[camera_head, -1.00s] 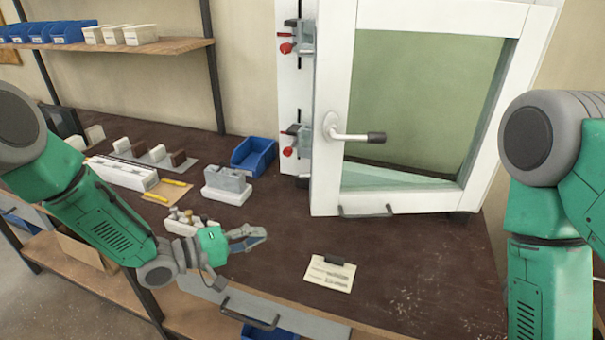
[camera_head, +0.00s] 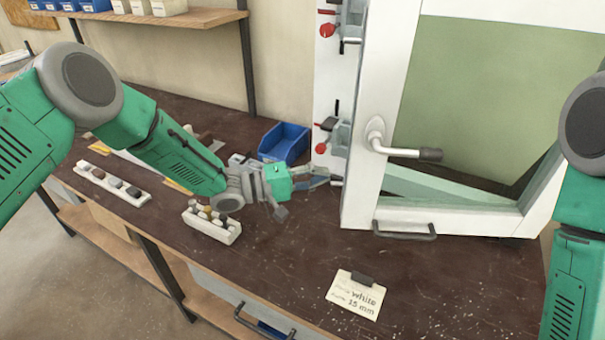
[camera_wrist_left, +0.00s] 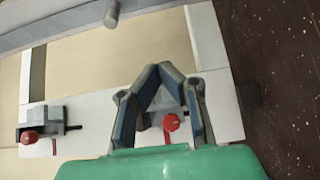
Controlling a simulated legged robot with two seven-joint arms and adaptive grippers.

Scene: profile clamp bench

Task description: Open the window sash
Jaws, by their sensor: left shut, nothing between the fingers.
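The window sash (camera_head: 385,95) is a white frame with greenish glass, standing upright at the back right of the bench. Its lever handle (camera_head: 405,152) points right, roughly level, with a dark grip. A grey bar pull (camera_head: 405,233) sits on the sash's lower edge. My left gripper (camera_head: 327,181) is shut and empty, left of the sash's lower corner and below the lower red-knobbed clamp (camera_head: 325,135). In the left wrist view its fingertips (camera_wrist_left: 160,70) meet, and a red knob (camera_wrist_left: 171,123) shows between the fingers. My right gripper is out of view.
A blue bin (camera_head: 284,142) stands behind my left gripper. A white holder with small knobs (camera_head: 212,224) lies in front. A paper card (camera_head: 356,296) lies on the bench front. An upper red-knobbed clamp (camera_head: 328,30) is on the white post. The bench before the sash is mostly clear.

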